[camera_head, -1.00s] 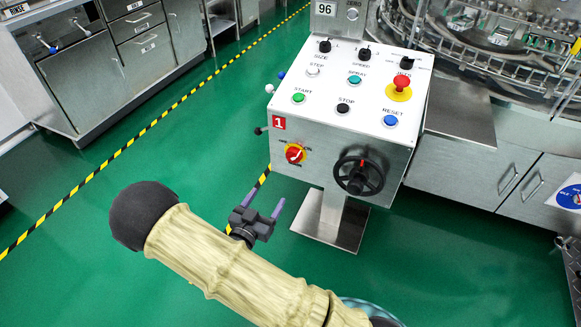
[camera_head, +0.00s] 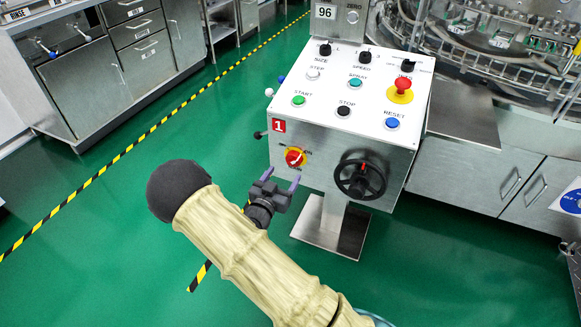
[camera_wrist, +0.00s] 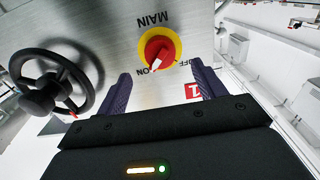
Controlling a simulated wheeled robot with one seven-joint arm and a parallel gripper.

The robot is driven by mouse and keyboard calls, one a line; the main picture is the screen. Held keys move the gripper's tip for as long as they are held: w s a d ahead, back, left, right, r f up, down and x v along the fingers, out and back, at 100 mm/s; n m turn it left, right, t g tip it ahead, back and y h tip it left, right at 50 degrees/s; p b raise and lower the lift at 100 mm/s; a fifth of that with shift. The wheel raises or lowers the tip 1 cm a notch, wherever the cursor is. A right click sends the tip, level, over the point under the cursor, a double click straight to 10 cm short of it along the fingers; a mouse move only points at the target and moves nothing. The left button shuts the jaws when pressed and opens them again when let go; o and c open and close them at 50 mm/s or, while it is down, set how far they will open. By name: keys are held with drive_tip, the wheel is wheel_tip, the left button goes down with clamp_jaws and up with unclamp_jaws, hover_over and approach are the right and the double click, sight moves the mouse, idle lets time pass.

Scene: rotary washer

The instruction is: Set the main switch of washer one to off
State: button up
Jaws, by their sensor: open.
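The main switch (camera_head: 294,157) is a red rotary knob on a yellow disc, on the front face of the control box (camera_head: 325,165) marked with a red 1. In the wrist view the main switch (camera_wrist: 158,48) shows upside-down MAIN, OFF and ON lettering around it. Its white mark points toward the ON lettering. My gripper (camera_head: 282,178) is open and empty, just below and in front of the switch. In the wrist view the fingers of my gripper (camera_wrist: 159,86) stand on either side of the knob's line, apart from it.
A black handwheel (camera_head: 360,179) sits right of the switch on the same face. The sloped top carries buttons, including a red emergency button (camera_head: 402,86). A small black lever (camera_head: 260,135) sticks out at the box's left edge. Green floor is free on the left.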

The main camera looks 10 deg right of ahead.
sight(291, 164)
drive_tip(key=b+x, duration=0.1)
drive_tip(key=x, duration=0.5)
drive_tip(key=shift+w+d, duration=0.1)
drive_tip(key=c, duration=1)
drive_tip(key=shift+o, duration=0.2)
drive_tip(key=shift+r+n+p, duration=0.1)
drive_tip(key=shift+n+p, duration=0.25)
drive_tip(key=shift+n, duration=0.05)
drive_tip(key=n+p, duration=0.3)
drive_tip(key=shift+r, duration=0.1)
drive_tip(key=n+p, duration=0.3)
drive_tip(key=n, duration=0.1)
drive_tip(key=shift+n, duration=0.4)
drive_tip(key=n+p, duration=0.1)
drive_tip(key=n, duration=0.3)
drive_tip(key=shift+n, duration=0.3)
drive_tip(key=n, duration=0.1)
drive_tip(key=n+p, duration=0.1)
drive_tip(key=n, duration=0.2)
drive_tip(key=shift+f+n, duration=0.25)
drive_tip(key=shift+n, duration=0.15)
